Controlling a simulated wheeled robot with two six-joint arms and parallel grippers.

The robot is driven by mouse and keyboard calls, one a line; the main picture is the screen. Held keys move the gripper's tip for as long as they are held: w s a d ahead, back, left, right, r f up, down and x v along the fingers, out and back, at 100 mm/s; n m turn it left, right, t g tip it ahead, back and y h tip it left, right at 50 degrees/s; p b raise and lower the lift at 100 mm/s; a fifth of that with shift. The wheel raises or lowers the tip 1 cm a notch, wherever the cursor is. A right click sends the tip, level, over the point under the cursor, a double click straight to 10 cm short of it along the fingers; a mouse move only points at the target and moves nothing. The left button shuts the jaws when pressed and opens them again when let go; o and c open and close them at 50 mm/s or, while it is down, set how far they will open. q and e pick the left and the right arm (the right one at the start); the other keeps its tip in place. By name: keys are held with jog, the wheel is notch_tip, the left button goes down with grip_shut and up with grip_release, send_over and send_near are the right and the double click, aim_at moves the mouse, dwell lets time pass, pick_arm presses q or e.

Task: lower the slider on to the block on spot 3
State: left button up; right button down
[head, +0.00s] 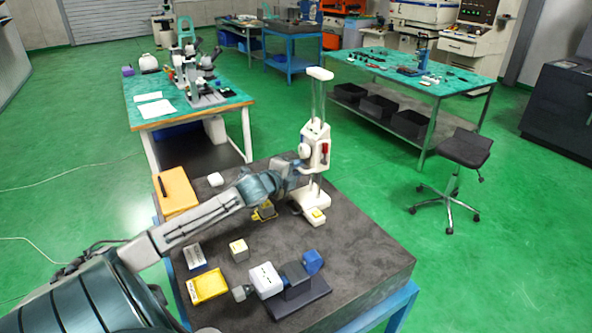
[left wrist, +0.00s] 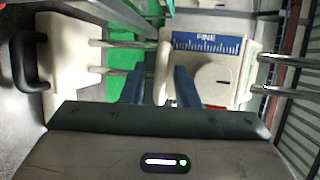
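The slider (head: 315,148) is a cream body with a red part, riding partway up two upright rods of a stand (head: 318,198). In the left wrist view the slider (left wrist: 222,72) carries a blue scale marked FINE and a round knob. My left gripper (head: 296,170) is at the slider's left side. In the left wrist view its two dark fingers (left wrist: 161,82) stand either side of a cream bar of the slider, with a gap showing at the left. A small block with a yellow top (head: 317,214) lies at the stand's foot. No spot number is readable. My right gripper is out of view.
A yellow item (head: 264,211) is partly behind my left arm. The table's right side is clear.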

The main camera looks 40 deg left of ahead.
pick_arm(q)
grip_shut()
notch_tip(320, 180, down, 6)
jog(key=b, duration=0.3)
jog(key=shift+s+r+b, duration=0.1)
jog(key=shift+b, duration=0.25)
jog(key=shift+o, duration=1)
grip_release()
